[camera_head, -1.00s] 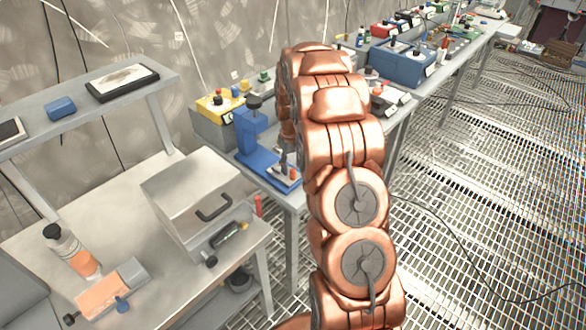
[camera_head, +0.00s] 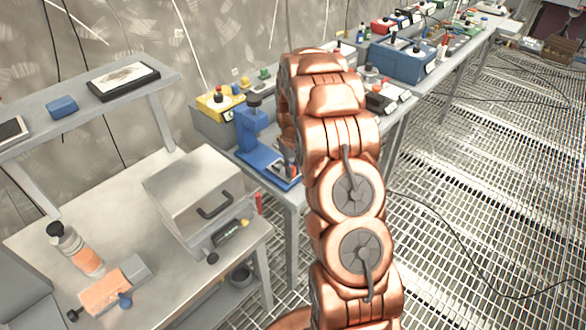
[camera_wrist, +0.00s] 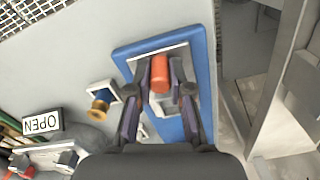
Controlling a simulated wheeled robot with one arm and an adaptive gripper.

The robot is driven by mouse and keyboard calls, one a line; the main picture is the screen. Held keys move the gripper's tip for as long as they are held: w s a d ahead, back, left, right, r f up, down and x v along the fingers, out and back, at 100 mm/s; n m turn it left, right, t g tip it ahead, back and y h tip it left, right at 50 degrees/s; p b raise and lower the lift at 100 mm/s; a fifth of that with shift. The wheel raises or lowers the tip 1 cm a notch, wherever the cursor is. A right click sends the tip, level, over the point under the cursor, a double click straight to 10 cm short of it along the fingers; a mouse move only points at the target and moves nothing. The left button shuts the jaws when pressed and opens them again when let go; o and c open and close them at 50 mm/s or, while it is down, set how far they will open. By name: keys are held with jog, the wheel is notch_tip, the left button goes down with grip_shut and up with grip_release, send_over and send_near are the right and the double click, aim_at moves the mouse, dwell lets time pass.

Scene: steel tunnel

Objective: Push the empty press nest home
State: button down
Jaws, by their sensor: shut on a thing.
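The blue press (camera_head: 252,130) stands on the grey bench behind my arm, with its blue base plate (camera_head: 262,164) toward the front. In the wrist view the blue base (camera_wrist: 204,62) runs up and down, with a pale metal nest plate (camera_wrist: 142,68) on it. An orange-red knob (camera_wrist: 160,70) sits on the nest. My gripper (camera_wrist: 160,82) is shut on the knob, one finger on each side. No workpiece shows on the visible part of the nest; my fingers hide some of it. In the head view my arm mostly hides the gripper and nest.
A silver lidded box (camera_head: 197,190) stands left of the press on the nearer table. A yellow control box (camera_head: 215,103) is behind the press. The grating floor to the right is clear except for cables.

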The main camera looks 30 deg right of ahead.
aim_at(278, 165)
dwell(0.5)
jog(key=shift+w+a+f+b, duration=0.15)
jog(key=shift+w+a+b, duration=0.05)
jog(key=shift+w+b, duration=0.55)
jog(key=shift+w+a+b, duration=0.2)
jog(key=shift+w+b, duration=0.15)
jog(key=shift+w, duration=0.5)
jog(key=shift+w+a+b, duration=0.2)
jog(key=shift+w+b, duration=0.2)
jog(key=shift+w, duration=0.5)
jog(key=shift+w+a+b, duration=0.2)
jog(key=shift+w+b, duration=0.15)
jog(key=shift+w, duration=0.5)
jog(key=shift+r, duration=0.2)
jog(key=c, duration=1.1)
grip_release()
jog(key=shift+o, duration=0.2)
notch_tip(278, 165, up, 12)
